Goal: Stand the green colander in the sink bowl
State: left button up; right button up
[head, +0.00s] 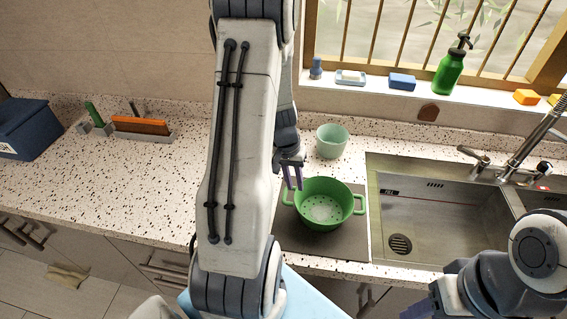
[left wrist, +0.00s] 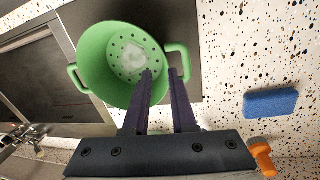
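The green colander (head: 324,205), with two side handles, stands upright on a dark grey mat (head: 350,246) left of the sink. The left wrist view shows it from above (left wrist: 92,58), with a pale patch on its holed bottom. The sink bowl (head: 425,215) is metal and looks empty, with a drain at its front left. My left gripper (head: 292,178) is open over the colander's back left rim; its fingers (left wrist: 161,76) show a gap, close to one handle. I cannot tell whether they touch it. My right gripper (head: 420,305) shows only partly at the bottom edge, its opening unclear.
A mint bowl (head: 332,141) stands behind the colander. The faucet (head: 525,140) rises behind the sink. A blue block (left wrist: 270,103) lies on the counter in the left wrist view. A green bottle (head: 449,72) stands on the sill. The counter at left is mostly clear.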

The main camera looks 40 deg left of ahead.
aim_at(287, 190)
pick_arm(q)
jog(key=shift+n, duration=0.6)
jog(key=f+b, duration=0.2)
jog(key=f, duration=0.1)
jog(key=a+f+b, duration=0.1)
jog(key=f+b, duration=0.2)
jog(key=f, duration=0.1)
jog(key=a+f+b, duration=0.1)
jog(key=f+b, duration=0.1)
jog(key=f, duration=0.2)
jog(key=shift+s+a+f+b, duration=0.1)
jog(key=shift+s+a+b, duration=0.05)
jog(key=shift+s+b, duration=0.15)
pick_arm(e)
notch_tip(287, 190, down, 7)
jog(key=shift+r, duration=0.15)
pick_arm(q)
grip_shut()
jog(key=shift+r+p, duration=2.3)
jog(key=shift+r, duration=0.75)
pick_arm(e)
jog(key=shift+r, duration=2.3)
